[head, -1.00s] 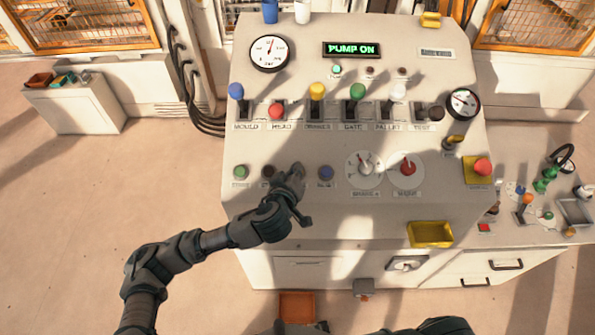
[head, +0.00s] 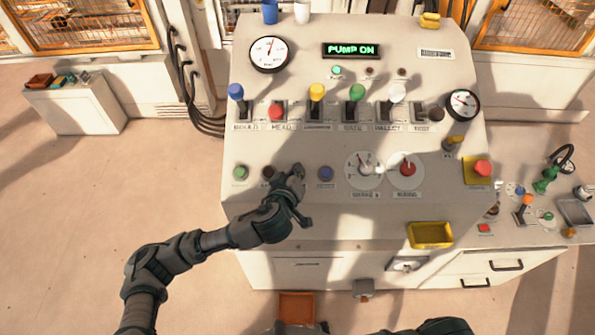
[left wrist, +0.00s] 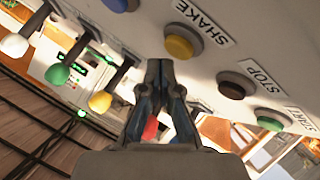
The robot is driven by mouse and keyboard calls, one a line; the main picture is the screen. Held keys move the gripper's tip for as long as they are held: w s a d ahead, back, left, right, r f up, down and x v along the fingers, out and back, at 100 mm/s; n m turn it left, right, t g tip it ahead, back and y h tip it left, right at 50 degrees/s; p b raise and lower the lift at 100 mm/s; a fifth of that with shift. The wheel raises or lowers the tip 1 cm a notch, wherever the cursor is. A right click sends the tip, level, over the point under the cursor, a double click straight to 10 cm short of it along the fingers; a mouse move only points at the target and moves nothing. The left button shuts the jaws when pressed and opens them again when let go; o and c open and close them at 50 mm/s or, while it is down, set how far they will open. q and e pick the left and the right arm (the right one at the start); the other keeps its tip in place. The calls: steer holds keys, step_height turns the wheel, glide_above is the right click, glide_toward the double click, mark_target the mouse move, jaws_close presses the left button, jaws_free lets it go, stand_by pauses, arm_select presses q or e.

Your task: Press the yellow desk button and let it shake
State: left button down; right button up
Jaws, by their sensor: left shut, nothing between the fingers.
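The yellow desk button (left wrist: 180,44) shows in the left wrist view, a round cap in a dark ring beside the label SHAKE (left wrist: 206,20). My left gripper (left wrist: 159,64) is shut and empty, its fingertips pointing at the panel close beside the yellow button. I cannot tell whether they touch it. In the head view my left gripper (head: 297,172) hides the yellow button, between a dark button (head: 268,172) and a blue button (head: 325,173). My right gripper is not in view.
A green button (head: 240,172) stands farther left in the row. Two round dials (head: 365,168) lie to the right. Upright levers with coloured knobs (head: 316,92) stand behind. A red button (head: 482,168) on a yellow plate and a yellow tray (head: 430,235) are at the right.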

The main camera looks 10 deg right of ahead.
arm_select(q)
steer(key=shift+f, duration=0.15)
steer(key=shift+w+f, duration=0.15)
steer(key=shift+f, duration=0.05)
steer(key=shift+w+f+b, duration=0.15)
steer(key=shift+f+b, duration=0.25)
steer(key=shift+f, duration=0.1)
stand_by(0.7)
steer(key=shift+r, duration=0.1)
steer(key=shift+s+r+p, duration=0.3)
steer(key=shift+r+p, duration=0.5)
steer(key=shift+p, duration=0.05)
steer(key=shift+r, duration=0.1)
